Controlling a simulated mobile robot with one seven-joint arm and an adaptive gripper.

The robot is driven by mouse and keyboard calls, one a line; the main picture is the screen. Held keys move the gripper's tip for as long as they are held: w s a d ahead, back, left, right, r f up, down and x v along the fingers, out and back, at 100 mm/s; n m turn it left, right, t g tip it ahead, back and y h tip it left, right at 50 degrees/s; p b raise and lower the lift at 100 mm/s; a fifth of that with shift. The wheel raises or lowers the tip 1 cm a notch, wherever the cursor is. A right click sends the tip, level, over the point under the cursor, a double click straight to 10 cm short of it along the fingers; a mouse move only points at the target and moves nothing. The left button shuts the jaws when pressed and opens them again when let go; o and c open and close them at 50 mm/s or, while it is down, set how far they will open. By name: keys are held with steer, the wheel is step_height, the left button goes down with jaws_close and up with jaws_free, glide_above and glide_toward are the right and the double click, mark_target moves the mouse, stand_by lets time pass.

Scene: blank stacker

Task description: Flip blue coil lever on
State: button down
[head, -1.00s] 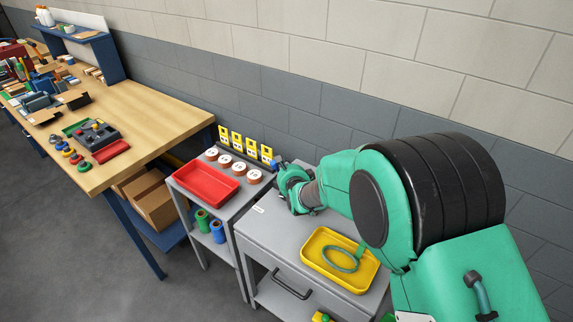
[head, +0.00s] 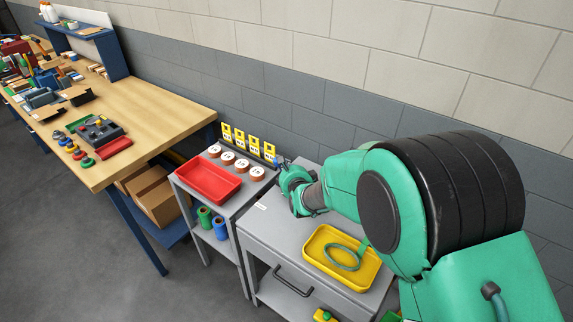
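Several yellow plates (head: 239,137) with small dark and white marks stand in a row along the back of a small grey cart, against the wall. Their levers are too small to make out, and I cannot tell which one is the blue coil lever. My gripper (head: 280,163) is at the right end of this row, close beside the rightmost plate (head: 269,150). A small blue and dark part shows at its tip; I cannot tell whether it belongs to the gripper or the panel. The fingers are too small and partly hidden to read as open or shut.
White-topped copper coils (head: 228,158) and a red tray (head: 209,181) are on the cart. A green spool (head: 205,217) and a blue spool (head: 221,227) stand below. A yellow tray (head: 372,281) with a green ring (head: 341,257) sits on the grey drawer cabinet. A wooden workbench (head: 160,108) is left.

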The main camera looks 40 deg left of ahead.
steer(key=v, duration=1)
steer(key=shift+d+r, duration=0.2)
steer(key=shift+d, duration=0.05)
stand_by(0.4)
steer(key=w+d+r+n+h, duration=0.1)
steer(key=w+d+r, duration=0.2)
steer(key=d+r, duration=0.35)
steer(key=w+d+r+n+h, duration=0.2)
steer(key=d+r, duration=0.1)
steer(key=d, duration=0.7)
steer(key=s+d+r+n+h, duration=0.1)
steer(key=d+r, duration=0.2)
steer(key=d, duration=0.6)
steer(key=s+d+r+n+h, duration=0.15)
steer(key=d+r, duration=0.25)
steer(key=d, duration=0.4)
steer(key=s+d+r+n+g+h, duration=0.1)
steer(key=s+d+n+h, duration=0.1)
steer(key=s+d, duration=1.1)
steer(key=s+d+r+n+g+h, duration=0.2)
steer(key=s+d+n, duration=0.3)
steer(key=s+d, duration=0.9)
steer(key=shift+s+d+g+h, duration=0.3)
steer(key=shift+d+h, duration=0.05)
steer(key=shift+d, duration=0.35)
steer(key=shift+r, duration=0.1)
